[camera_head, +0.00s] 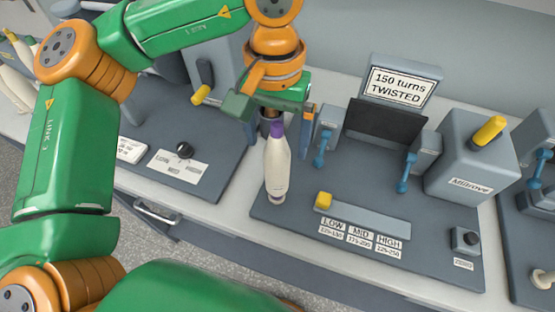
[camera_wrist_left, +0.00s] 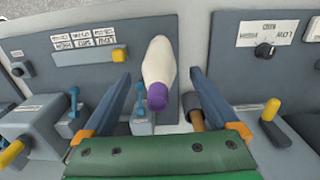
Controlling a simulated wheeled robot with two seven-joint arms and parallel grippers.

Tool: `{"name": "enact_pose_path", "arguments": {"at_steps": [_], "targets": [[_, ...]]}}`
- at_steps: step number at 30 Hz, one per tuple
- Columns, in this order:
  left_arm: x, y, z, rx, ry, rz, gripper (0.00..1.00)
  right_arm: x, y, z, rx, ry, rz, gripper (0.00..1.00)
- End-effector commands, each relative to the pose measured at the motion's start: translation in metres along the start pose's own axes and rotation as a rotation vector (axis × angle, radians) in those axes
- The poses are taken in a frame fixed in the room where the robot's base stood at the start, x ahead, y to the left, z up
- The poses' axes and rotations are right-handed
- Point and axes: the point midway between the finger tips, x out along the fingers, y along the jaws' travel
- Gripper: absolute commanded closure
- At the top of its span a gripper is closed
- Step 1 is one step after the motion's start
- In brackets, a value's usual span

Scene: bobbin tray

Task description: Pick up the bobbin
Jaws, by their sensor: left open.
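The bobbin (camera_head: 277,170) is white and tapered, with a purple tip. It is at the left edge of the grey tester base in the head view, its purple end toward my left gripper. My left gripper (camera_head: 278,148) is open, with its blue fingers on either side of the purple end. In the left wrist view the bobbin (camera_wrist_left: 158,62) shows between the spread fingers of the gripper (camera_wrist_left: 160,76), with gaps on both sides. I cannot tell whether anything supports it at the far end. My right gripper is not in view.
A sign (camera_head: 401,86) reading "150 turns TWISTED" stands at the back. Blue levers (camera_head: 404,178), a yellow slider (camera_head: 324,200) over LOW, MID and HIGH labels, and a grey box (camera_head: 470,160) with a yellow handle stand right of the bobbin. Another panel with a knob (camera_head: 184,150) is at left.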

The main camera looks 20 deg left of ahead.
Motion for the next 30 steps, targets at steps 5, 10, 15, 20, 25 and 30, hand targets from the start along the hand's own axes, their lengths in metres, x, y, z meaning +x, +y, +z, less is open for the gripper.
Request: {"name": "enact_pose_path", "arguments": {"at_steps": [5, 10, 15, 20, 25, 30], "targets": [[0.004, 0.000, 0.000, 0.001, 0.000, 0.002, 0.06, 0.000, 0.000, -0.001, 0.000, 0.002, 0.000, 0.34], [0.004, 0.000, 0.000, 0.001, 0.000, 0.001, 0.36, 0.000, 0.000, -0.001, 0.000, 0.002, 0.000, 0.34], [0.003, 0.000, 0.000, 0.001, 0.001, 0.001, 0.82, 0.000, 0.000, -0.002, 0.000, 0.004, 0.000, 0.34], [0.003, 0.000, 0.000, 0.001, 0.001, 0.001, 1.00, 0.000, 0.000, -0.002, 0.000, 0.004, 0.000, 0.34], [0.003, 0.000, 0.000, 0.001, 0.001, 0.001, 1.00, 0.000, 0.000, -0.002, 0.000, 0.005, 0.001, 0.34], [-0.020, 0.001, 0.000, 0.001, 0.001, 0.001, 1.00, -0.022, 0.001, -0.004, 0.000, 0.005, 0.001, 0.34]]}}
